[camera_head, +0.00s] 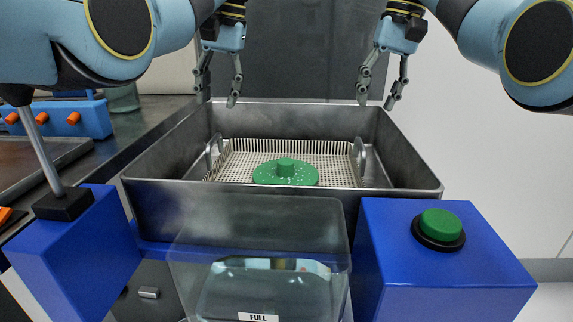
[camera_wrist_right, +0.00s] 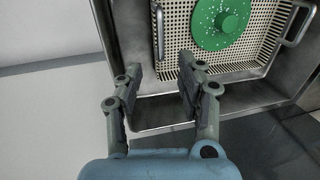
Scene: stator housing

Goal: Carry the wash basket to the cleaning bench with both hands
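The wash basket (camera_head: 335,168) is a perforated metal mesh tray with a raised handle at each side. It sits inside a deep steel basin (camera_head: 160,170), with a round green part (camera_head: 285,172) lying in it. In the right wrist view the basket (camera_wrist_right: 262,55), its handles and the green part (camera_wrist_right: 221,24) show beyond my fingers. My left gripper (camera_head: 218,100) is open and empty above the basin's back left. My right gripper (camera_head: 376,101) is open and empty above the back right; its open fingers also show in the right wrist view (camera_wrist_right: 160,75). Neither gripper touches the basket.
A blue box with a green button (camera_head: 441,226) stands front right. A clear bin labelled FULL (camera_head: 258,240) is in front of the basin. A blue block with a metal rod (camera_head: 75,235) stands front left. A dark bench (camera_head: 150,125) runs along the left.

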